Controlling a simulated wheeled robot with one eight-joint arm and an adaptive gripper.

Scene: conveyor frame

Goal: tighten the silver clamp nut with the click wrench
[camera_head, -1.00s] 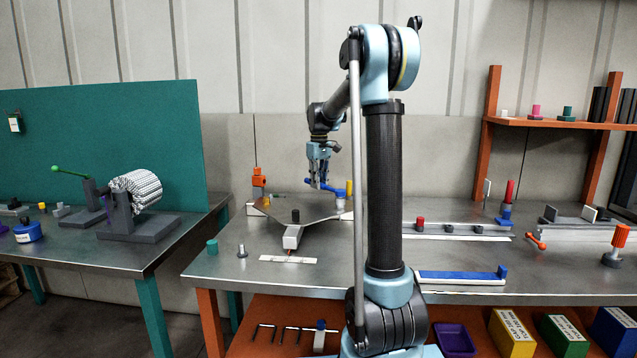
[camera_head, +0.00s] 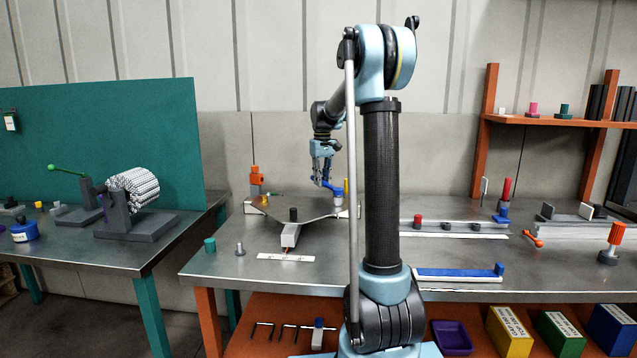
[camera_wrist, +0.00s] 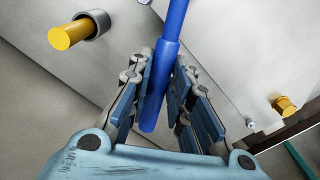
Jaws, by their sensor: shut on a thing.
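My gripper (camera_head: 324,172) is above the far part of a grey plate fixture (camera_head: 305,207). It is shut on the blue handle of the click wrench (camera_head: 333,186). In the wrist view the blue handle (camera_wrist: 172,60) runs between the two finger pads (camera_wrist: 155,105) and out past the top edge. The wrench's head is out of that view, so I cannot tell whether it is on a nut. A small silver fastener (camera_wrist: 250,122) shows on the plate at right; I cannot tell if it is the clamp nut.
A blue-topped rail (camera_head: 458,272) lies at the bench front.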

